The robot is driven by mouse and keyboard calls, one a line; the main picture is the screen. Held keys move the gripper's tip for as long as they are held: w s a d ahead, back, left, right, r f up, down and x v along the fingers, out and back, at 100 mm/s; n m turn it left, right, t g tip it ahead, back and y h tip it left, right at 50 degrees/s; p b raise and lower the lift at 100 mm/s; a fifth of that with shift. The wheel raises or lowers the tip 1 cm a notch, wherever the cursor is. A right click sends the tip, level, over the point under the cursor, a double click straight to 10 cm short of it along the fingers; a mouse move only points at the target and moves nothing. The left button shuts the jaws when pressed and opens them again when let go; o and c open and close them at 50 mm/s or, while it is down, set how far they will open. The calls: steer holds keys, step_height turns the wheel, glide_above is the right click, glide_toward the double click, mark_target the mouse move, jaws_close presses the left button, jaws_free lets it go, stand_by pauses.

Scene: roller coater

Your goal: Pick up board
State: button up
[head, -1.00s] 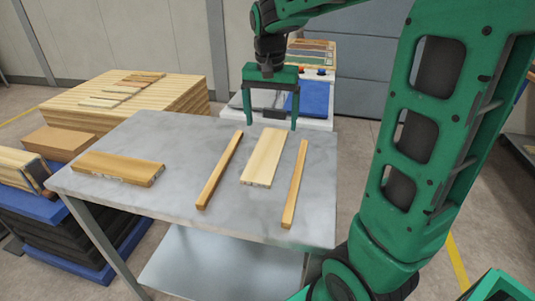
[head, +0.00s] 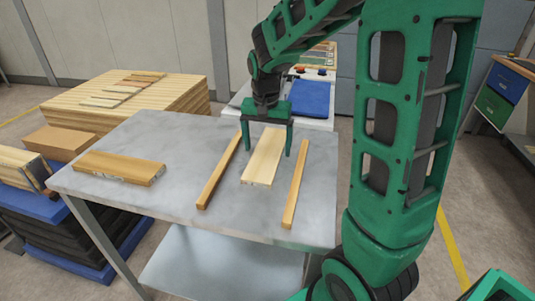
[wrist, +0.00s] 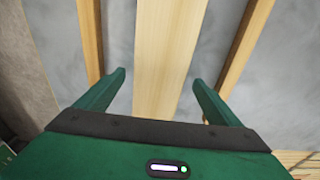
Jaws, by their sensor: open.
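A pale wooden board (head: 262,160) lies on the grey table between two narrow wooden strips. My gripper (head: 267,152) is open above the board, with one finger over each long side of it. In the wrist view the same board (wrist: 167,50) runs between the two spread fingers of my gripper (wrist: 158,85), and nothing is held. The head view does not show clearly how far the fingertips are above the table. A second, browner board (head: 118,167) lies at the left of the table.
The left strip (head: 219,172) and right strip (head: 295,183) lie close beside the pale board on the grey table (head: 185,135). A stack of planks (head: 180,95) stands behind left. A blue item (head: 309,97) lies on a white surface behind the table.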

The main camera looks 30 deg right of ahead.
steer(key=shift+f, duration=0.45)
steer(key=c, duration=1.4)
steer(key=shift+r, duration=0.15)
